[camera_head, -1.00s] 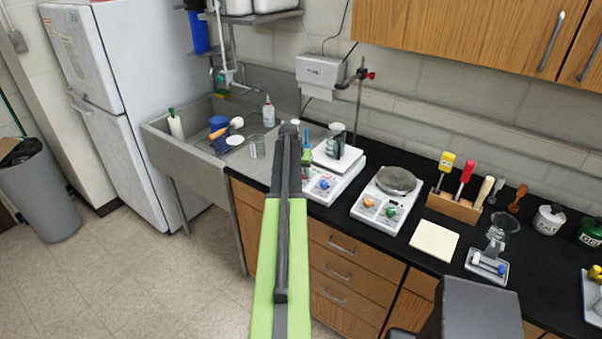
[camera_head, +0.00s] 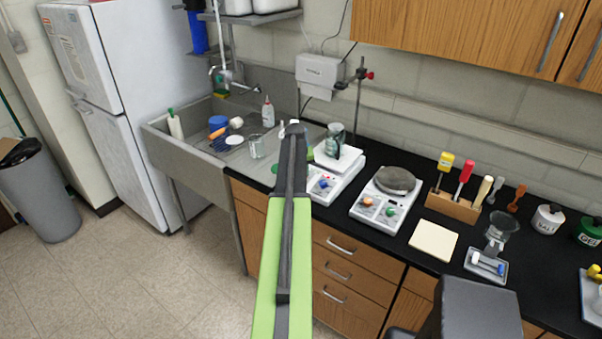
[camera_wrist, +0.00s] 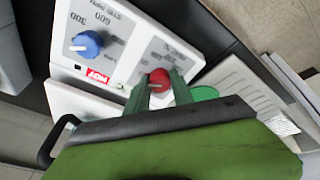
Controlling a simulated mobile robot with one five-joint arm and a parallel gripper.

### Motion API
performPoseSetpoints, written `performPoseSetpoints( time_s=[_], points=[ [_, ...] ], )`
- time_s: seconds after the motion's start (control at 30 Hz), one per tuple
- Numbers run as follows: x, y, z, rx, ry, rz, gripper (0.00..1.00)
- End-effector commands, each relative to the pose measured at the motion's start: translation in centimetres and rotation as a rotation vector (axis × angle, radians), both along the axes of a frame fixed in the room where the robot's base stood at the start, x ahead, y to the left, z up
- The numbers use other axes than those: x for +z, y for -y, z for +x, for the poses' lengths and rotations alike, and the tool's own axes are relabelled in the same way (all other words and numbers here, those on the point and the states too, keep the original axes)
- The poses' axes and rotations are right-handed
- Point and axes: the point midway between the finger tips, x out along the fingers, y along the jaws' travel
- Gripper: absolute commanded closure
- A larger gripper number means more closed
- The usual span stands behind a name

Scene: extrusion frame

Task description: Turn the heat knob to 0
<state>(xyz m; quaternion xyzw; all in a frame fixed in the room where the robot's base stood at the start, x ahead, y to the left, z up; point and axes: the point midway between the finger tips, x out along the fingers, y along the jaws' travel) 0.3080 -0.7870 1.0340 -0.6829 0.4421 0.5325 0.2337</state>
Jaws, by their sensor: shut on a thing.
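The left white hotplate (camera_head: 337,186) stands on the black counter, with a blue knob (camera_head: 324,182) on its front panel. The wrist view shows this panel close up, with the blue knob (camera_wrist: 88,44) at left and a red knob (camera_wrist: 159,78) at right. My gripper (camera_wrist: 161,88) is shut on the red knob, one green finger at each side. The knob shows a pale pointer line; its scale is too small or covered to read. In the head view my arm hides the gripper and the red knob.
A beaker (camera_head: 334,140) stands on the left hotplate's top plate. A second hotplate (camera_head: 391,196) with orange and green knobs is to the right. The sink (camera_head: 190,150) is to the left. A wooden tool rack (camera_head: 453,206) stands further right.

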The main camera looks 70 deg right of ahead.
Motion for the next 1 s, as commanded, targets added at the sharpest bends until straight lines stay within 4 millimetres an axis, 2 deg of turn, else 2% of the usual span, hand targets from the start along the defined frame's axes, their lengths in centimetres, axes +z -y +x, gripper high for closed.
performPoseSetpoints(
  time_s=[0.27, 0.3, 0.47, 0.8, 1.0],
  points=[
    [0.0, -0.1, -0.1, 0.001, -0.003, 0.002, 1.00],
    [0.0, 0.0, -0.1, 0.000, -0.003, 0.002, 0.71],
    [0.0, 0.0, -0.1, 0.000, -0.002, 0.001, 0.50],
    [0.2, -0.1, 0.0, 0.001, -0.001, 0.001, 0.50],
    [2.3, -0.7, -0.1, 0.001, -0.001, 0.001, 0.50]
  ],
)
